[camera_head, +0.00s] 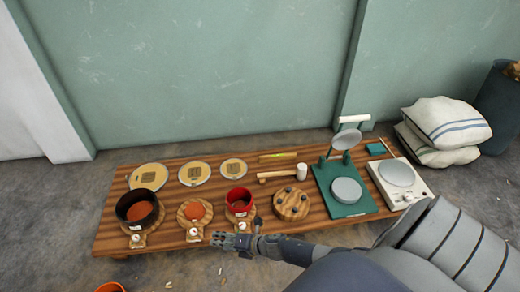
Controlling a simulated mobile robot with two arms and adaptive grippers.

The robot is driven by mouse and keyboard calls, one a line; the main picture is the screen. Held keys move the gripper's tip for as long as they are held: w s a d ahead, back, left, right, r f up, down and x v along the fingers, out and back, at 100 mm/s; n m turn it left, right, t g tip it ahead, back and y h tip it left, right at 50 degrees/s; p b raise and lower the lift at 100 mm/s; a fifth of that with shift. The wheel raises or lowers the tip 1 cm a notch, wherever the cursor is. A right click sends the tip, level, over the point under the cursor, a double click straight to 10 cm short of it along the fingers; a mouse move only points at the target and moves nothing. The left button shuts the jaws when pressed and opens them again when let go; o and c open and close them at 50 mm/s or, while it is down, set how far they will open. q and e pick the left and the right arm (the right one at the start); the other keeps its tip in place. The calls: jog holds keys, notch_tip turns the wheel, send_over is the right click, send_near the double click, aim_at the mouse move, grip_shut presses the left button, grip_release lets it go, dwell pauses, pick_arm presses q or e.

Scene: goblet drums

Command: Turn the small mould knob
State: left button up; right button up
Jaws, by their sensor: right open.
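The red mould (239,194), the smallest-looking of the row, sits on a wooden base at the middle of the low wooden table. Its small pale knob (242,226) is on the front of that base. My right arm comes in from the lower right. My right gripper (215,239) is open, with its fingers pointing left, just in front of the table's front edge and close to the knob. I cannot tell whether it touches the knob. The gripper looks empty. My left gripper is out of view.
A dark mould (139,196) and a wooden-based mould (181,218) stand to the left, each with a front knob. A round wooden piece (291,214), a green press (322,188) and a white scale-like device (428,184) stand to the right. An orange container (111,287) is on the floor.

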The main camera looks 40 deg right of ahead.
jog(key=s+d+f+m+g+h+p, duration=0.1)
jog(key=s+d+f+m+h+p, duration=0.1)
jog(key=s+m, duration=0.4)
jog(key=s+d+f+m+g+h+p, duration=0.1)
jog(key=s+f+m+h+p, duration=0.1)
jog(key=s+m+p, duration=0.3)
jog(key=shift+s+d+f+m+g, duration=0.4)
jog(key=shift+s+m, duration=0.4)
jog(key=shift+s, duration=1.35)
jog(key=shift+a, duration=0.1)
